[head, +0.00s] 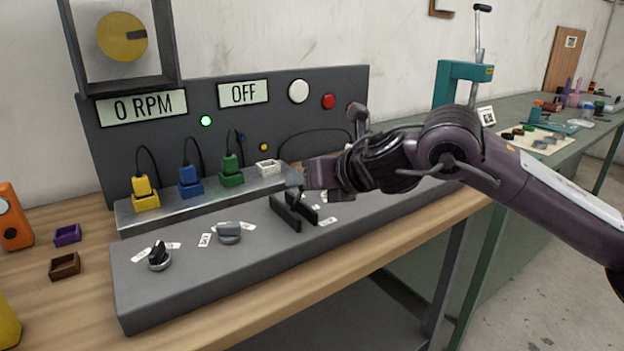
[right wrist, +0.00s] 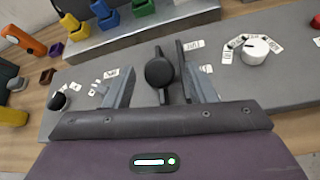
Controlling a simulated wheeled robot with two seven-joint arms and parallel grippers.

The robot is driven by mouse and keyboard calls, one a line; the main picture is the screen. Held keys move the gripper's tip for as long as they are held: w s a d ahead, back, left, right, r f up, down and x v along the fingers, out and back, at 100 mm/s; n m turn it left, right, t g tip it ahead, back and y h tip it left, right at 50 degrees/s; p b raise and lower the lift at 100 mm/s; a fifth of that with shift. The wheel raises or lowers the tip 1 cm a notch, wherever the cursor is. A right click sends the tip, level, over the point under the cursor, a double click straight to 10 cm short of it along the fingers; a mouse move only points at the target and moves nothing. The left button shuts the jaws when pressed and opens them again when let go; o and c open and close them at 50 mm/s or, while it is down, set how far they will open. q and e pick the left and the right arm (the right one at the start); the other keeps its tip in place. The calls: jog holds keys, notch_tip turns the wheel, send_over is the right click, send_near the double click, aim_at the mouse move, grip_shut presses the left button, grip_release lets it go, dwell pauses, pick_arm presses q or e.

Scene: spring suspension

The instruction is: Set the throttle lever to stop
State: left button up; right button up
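The throttle lever shows in the right wrist view as a black round knob (right wrist: 159,71) standing in a slot between dark rails. My right gripper (right wrist: 161,88) is open, with one grey finger on each side of the knob; I cannot tell whether either finger touches it. In the head view my right gripper (head: 294,183) is over the dark rails (head: 286,214) on the grey console (head: 200,278), and it hides most of the lever. Small white labels lie beside the slot, too blurred to read surely. My left gripper is not in view.
The back panel shows "0 RPM" (head: 142,106) and "OFF" (head: 244,94), with a lit green lamp (head: 206,121). Yellow (head: 146,196), blue (head: 191,183) and green plugs (head: 232,173) stand behind the console. A black rotary knob (head: 159,258) and a grey switch (head: 229,233) sit left of the lever.

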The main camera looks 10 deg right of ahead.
jog(key=v, duration=0.7)
jog(key=shift+s+d, duration=0.15)
jog(key=shift+s, duration=0.15)
jog(key=shift+r, duration=0.15)
